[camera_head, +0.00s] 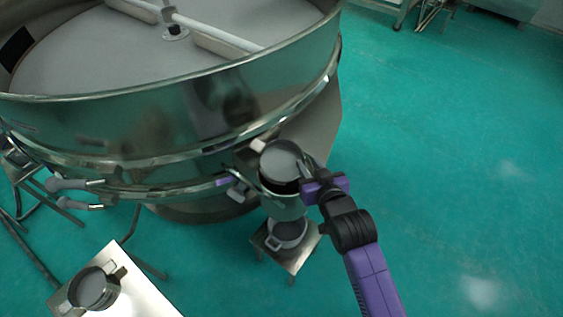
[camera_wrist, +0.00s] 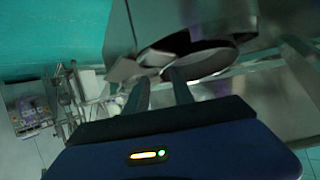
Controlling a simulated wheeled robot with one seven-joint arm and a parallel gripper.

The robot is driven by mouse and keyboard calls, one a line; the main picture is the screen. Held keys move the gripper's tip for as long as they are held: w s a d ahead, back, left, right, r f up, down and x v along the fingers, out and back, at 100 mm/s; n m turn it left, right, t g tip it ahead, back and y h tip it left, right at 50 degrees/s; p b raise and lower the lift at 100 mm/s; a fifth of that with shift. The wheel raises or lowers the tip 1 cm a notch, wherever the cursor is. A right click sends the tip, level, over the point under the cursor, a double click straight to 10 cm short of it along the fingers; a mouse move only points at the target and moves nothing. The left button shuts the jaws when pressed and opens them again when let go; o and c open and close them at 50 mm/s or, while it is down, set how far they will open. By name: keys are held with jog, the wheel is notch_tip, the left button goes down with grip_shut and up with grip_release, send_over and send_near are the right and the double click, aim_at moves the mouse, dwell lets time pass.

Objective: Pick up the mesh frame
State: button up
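A round, grey-faced mesh frame (camera_head: 281,160) with a dark rim and a pale tab handle sits at the lower right side of the large sieve. It also shows in the wrist view (camera_wrist: 210,62), ahead of the fingers, with a flat tab at its left. My gripper (camera_head: 306,171) is at its right edge. A similar round frame (camera_head: 94,288) lies on the white table.
The large steel sieve (camera_head: 200,115) fills the upper left. A two-handled pot (camera_head: 287,233) stands on a small stool (camera_head: 292,257) below the mesh frame. The white table (camera_head: 140,296) is at lower left. Green floor (camera_head: 460,170) is open to the right.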

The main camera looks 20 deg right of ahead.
aim_at(304, 160)
jog(key=shift+x, duration=1.8)
grip_shut()
jog(key=shift+f, duration=0.1)
jog(key=shift+s+d+f, duration=0.1)
jog(key=shift+d+f, duration=0.05)
jog(key=shift+d, duration=0.05)
